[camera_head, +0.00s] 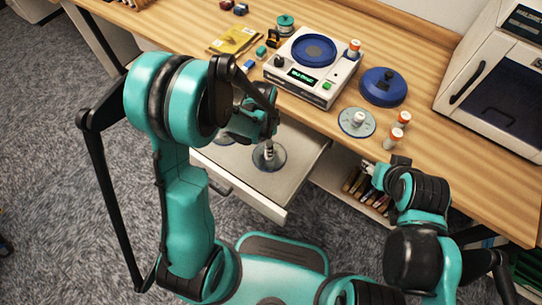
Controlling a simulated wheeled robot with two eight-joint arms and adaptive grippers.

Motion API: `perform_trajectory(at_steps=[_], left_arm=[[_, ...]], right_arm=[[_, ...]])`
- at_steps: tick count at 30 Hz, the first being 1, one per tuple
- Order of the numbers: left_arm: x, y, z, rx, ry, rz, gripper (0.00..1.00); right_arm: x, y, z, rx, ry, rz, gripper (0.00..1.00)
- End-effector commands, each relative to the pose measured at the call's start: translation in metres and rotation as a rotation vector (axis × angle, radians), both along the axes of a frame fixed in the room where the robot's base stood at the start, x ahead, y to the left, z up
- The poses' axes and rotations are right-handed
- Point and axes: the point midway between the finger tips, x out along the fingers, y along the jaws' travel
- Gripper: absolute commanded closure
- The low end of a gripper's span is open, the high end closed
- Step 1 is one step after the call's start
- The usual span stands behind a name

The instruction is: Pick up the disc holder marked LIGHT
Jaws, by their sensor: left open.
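An open drawer (290,176) under the table holds a round grey disc holder (277,163) with an upright post and a second disc (226,139), partly hidden behind my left arm. Another grey-blue disc with a white knob (357,121) lies on the table. No LIGHT marking is readable on any of them. My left gripper (267,133) is open above the drawer, by the post of the grey disc holder; whether it touches is not clear. My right gripper (372,173) is low in front of the table edge, its fingers too small to judge.
A white machine (308,85) with a blue round top stands on the table. A white cabinet (495,90) stands far right. A lower tray (366,190) of bottles is near my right gripper.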

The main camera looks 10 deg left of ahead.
Motion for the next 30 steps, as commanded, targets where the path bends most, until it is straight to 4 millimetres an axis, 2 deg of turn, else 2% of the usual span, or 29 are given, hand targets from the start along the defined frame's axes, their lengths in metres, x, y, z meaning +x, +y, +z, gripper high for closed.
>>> perform_trajectory(at_steps=[6, 9, 17, 23, 30], left_arm=[[0.003, -0.013, -0.032, 0.000, 0.000, -0.001, 0.48], [0.002, -0.012, -0.045, 0.001, -0.001, 0.001, 0.48], [0.002, -0.012, -0.047, 0.000, -0.001, 0.001, 0.48], [0.002, -0.012, -0.047, 0.000, -0.001, 0.001, 0.98], [0.002, -0.012, -0.047, 0.000, -0.001, 0.001, 1.00]], right_arm=[[0.000, 0.000, -0.021, 0.000, 0.000, 0.000, 0.53], [0.000, 0.000, -0.027, 0.000, 0.000, 0.000, 0.53], [0.000, 0.000, -0.026, 0.000, 0.000, 0.000, 0.53], [0.000, 0.000, -0.026, 0.000, 0.000, 0.000, 0.53], [0.000, 0.000, -0.026, 0.000, 0.000, 0.000, 0.53]])
